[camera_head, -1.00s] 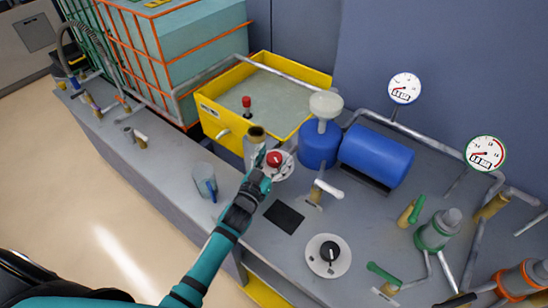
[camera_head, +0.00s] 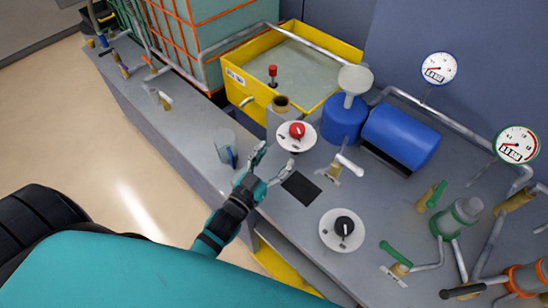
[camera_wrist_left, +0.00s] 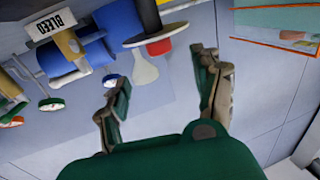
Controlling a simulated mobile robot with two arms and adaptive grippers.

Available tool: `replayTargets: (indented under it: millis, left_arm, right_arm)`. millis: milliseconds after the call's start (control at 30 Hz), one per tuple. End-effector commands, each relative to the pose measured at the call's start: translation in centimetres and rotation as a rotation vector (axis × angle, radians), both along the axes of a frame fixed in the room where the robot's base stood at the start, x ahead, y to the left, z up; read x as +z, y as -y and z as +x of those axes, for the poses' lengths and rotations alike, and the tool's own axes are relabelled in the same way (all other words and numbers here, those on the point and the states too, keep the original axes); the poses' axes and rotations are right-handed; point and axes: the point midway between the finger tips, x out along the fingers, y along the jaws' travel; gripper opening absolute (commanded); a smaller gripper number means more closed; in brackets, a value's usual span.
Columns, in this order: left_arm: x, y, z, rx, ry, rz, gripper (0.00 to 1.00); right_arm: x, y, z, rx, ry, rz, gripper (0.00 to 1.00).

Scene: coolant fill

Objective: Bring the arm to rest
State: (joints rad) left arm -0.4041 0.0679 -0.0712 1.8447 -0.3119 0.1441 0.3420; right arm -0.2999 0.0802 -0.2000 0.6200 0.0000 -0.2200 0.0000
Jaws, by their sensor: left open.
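My left gripper (camera_head: 275,163) is open and empty in the head view. It is above the grey bench, just in front of the round white plate with a red knob (camera_head: 297,130). Its two fingers are spread, and I see nothing between them. The left wrist view also shows the open fingers (camera_wrist_left: 160,95), with a white funnel (camera_wrist_left: 145,68) beyond them. My teal left arm crosses the bottom of the head view. My right gripper is not in view.
A clear cup with a blue handle (camera_head: 226,148) stands left of the gripper. A yellow tank (camera_head: 237,77), a blue cylinder (camera_head: 400,137) and a black-knob dial (camera_head: 342,230) are nearby. A black square (camera_head: 301,188) lies on the bench. Pipes and gauges line the back.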

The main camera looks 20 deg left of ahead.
Motion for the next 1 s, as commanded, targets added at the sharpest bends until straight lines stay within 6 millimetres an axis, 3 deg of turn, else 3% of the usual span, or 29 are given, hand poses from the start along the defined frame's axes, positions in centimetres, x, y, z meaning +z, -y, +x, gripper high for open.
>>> replayTargets:
  millis: [500,667,867,1000]
  left_arm:
    - [-0.1,0.0,0.0,0.002,-0.005,0.001,0.67]
    - [-0.7,-0.8,-0.4,0.044,-0.105,0.017,0.67]
    - [-2.8,-2.4,-3.2,0.123,-0.422,0.067,0.67]
    - [-4.0,-2.6,-7.1,0.131,-0.671,0.105,0.67]
  right_arm:
    - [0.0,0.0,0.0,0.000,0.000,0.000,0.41]
    - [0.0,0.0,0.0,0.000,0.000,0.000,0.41]
    - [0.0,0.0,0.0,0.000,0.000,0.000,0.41]
    - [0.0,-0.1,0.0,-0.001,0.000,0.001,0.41]
